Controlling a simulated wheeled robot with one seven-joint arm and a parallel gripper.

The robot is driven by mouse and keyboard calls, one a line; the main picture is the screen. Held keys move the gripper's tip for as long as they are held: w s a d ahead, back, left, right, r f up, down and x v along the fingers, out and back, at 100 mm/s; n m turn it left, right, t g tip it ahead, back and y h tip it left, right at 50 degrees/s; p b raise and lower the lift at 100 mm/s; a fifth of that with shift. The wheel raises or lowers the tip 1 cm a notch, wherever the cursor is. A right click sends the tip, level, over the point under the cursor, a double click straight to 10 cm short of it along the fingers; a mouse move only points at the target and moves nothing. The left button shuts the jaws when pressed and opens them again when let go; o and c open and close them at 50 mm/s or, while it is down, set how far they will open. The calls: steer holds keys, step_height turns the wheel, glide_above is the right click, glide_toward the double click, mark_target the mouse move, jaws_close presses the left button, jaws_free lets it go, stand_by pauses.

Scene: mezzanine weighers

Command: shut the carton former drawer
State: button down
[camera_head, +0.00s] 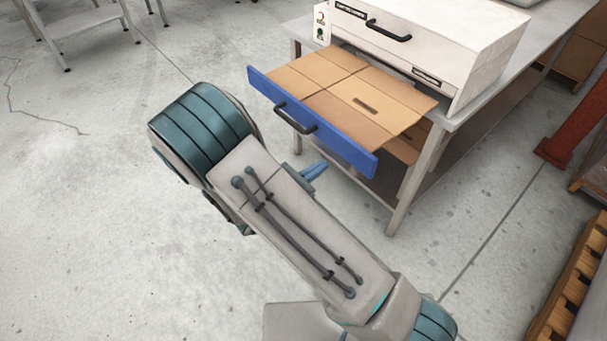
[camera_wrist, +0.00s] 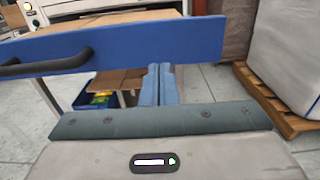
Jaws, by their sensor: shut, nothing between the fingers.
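The carton former (camera_head: 425,45) is a white box-shaped machine on a grey bench at the upper right. Its drawer stands open, with a blue front panel (camera_head: 345,149) and a black handle (camera_head: 294,118). Flat brown cardboard (camera_head: 335,92) lies in the drawer. My gripper (camera_head: 317,167) is shut and empty, just in front of and below the blue panel in the head view. In the wrist view the blue fingers (camera_wrist: 158,82) point toward the panel (camera_wrist: 145,48), near its right part, with the handle (camera_wrist: 45,65) to their left. I cannot tell whether the fingertips touch the panel.
The bench (camera_head: 404,190) has legs and a lower shelf below the drawer. A wooden pallet (camera_head: 568,285) stands at the lower right, and a red post (camera_head: 580,125) at the right.

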mark_target(344, 151)
steer(key=p+x, duration=0.1)
steer(key=x, duration=0.5)
steer(key=shift+w+d, duration=0.1)
steer(key=shift+d, duration=0.05)
